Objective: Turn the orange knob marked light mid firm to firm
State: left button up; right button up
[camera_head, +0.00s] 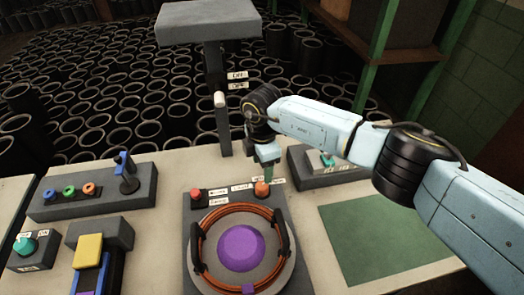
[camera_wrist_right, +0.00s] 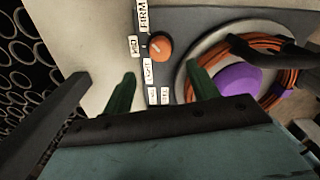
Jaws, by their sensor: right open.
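The orange knob (camera_head: 262,188) sits at the back right of the dark box with the purple disc. It also shows in the right wrist view (camera_wrist_right: 161,48), beside labels reading FIRM (camera_wrist_right: 142,13), what looks like MID (camera_wrist_right: 133,47), and LIGHT (camera_wrist_right: 148,71). A small pale mark shows on the knob, but its exact pointing is hard to read. My right gripper (camera_head: 265,160) is just above the knob, pointing down. In the wrist view its green fingers (camera_wrist_right: 162,85) are apart with nothing between them, and the knob lies beyond their tips. My left gripper is out of view.
A purple disc (camera_head: 241,248) ringed by orange cable fills the box's front. A red button (camera_head: 197,194) is left of the knob. A panel with a teal switch (camera_head: 328,158) stands close right. A grey post (camera_head: 221,125) rises behind. The green mat (camera_head: 370,240) is clear.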

jog(key=shift+r, duration=2.2)
